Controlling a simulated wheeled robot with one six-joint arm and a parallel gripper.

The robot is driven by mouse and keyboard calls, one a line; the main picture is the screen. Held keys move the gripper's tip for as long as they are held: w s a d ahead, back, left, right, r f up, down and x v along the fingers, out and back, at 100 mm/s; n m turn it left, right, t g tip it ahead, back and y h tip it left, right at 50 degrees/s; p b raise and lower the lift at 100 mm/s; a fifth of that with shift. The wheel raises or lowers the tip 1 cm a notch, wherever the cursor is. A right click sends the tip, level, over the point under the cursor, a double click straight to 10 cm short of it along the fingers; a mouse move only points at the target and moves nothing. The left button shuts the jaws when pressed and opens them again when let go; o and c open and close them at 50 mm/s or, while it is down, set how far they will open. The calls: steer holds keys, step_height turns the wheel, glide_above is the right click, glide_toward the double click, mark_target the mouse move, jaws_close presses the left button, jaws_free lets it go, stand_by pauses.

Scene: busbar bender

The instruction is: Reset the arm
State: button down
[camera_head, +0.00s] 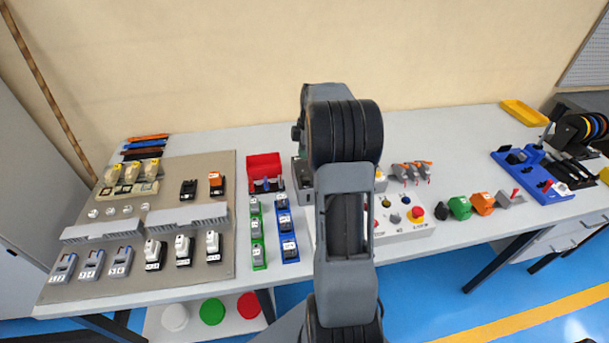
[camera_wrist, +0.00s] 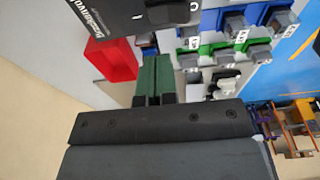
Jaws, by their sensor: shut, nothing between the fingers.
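My arm stands upright in the middle of the head view, folded at a dark joint, and hides the table behind it. My gripper (camera_wrist: 153,80) shows in the wrist view as two green fingers side by side. They are shut with nothing between them. The fingers point toward a dark machine with a lettered face and a knob (camera_wrist: 130,14), above the table. In the head view my gripper is mostly hidden behind my arm.
A red bin (camera_head: 264,167) stands left of my arm, near blue and green racks (camera_head: 257,230). A grey panel (camera_head: 222,165) with several devices lies at left. A button box (camera_head: 405,228), connectors (camera_head: 482,203) and a blue fixture (camera_head: 545,180) are at right.

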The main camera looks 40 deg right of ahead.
stand_by(0.4)
steer(key=shift+m, duration=0.9)
steer(key=s+f+m, duration=0.1)
steer(key=m, duration=0.1)
steer(key=s+a+f+m, duration=0.1)
steer(key=m, duration=0.2)
steer(key=shift+s+f+g, duration=0.15)
steer(key=shift+f+g, duration=0.05)
steer(key=shift+g, duration=0.1)
steer(key=s+a+r+m+t, duration=0.1)
steer(key=s+a+r+m, duration=0.2)
steer(key=s+a, duration=0.5)
steer(key=s+a+r+m+t+h, duration=0.1)
steer(key=s+a+r+m+t, duration=0.1)
steer(key=s+a, duration=0.6)
steer(key=a+r+m, duration=0.1)
steer(key=a+r, duration=0.1)
steer(key=a, duration=0.5)
steer(key=shift+r+t+h, duration=0.3)
steer(key=shift+r, duration=0.1)
steer(key=shift+a, duration=0.1)
